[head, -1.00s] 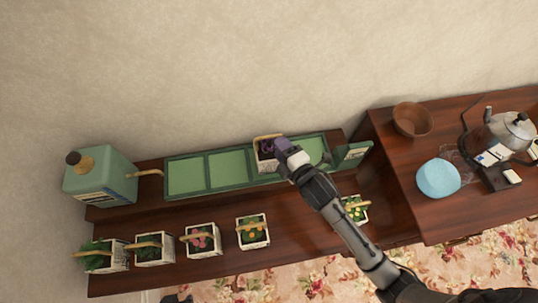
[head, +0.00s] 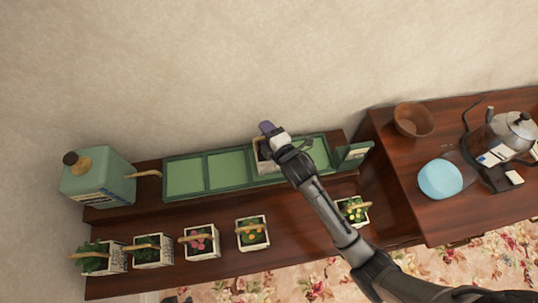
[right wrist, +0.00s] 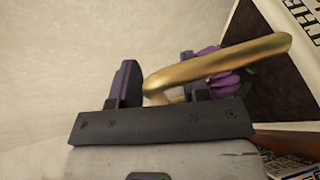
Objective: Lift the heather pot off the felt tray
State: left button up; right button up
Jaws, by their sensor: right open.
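The heather pot (head: 261,164), a pale square pot with a tan loop handle, stands on the green felt tray (head: 207,191), partly hidden under my right gripper (head: 269,132). In the right wrist view, the pot's lettered wall (right wrist: 292,18) is at the upper right, strongly tilted in the picture, with purple flowers (right wrist: 225,84) by the handle (right wrist: 220,65). My right gripper's two fingers are apart there (right wrist: 158,84). The bent end of the handle shows between them, and the handle crosses in front of one finger. I cannot tell whether they touch. My left gripper is not in view.
Several similar flower pots (head: 200,241) line the front of the shelf, one (head: 353,211) beside my right forearm. A green watering can (head: 98,178) is at the left. A small sign (head: 354,153) stands right of the tray. A bowl (head: 413,119) and kettle (head: 510,132) are on the right table.

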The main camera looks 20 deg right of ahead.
jog(key=shift+c, duration=0.2)
grip_shut()
dwell(1.1)
jog(key=shift+r, duration=0.1)
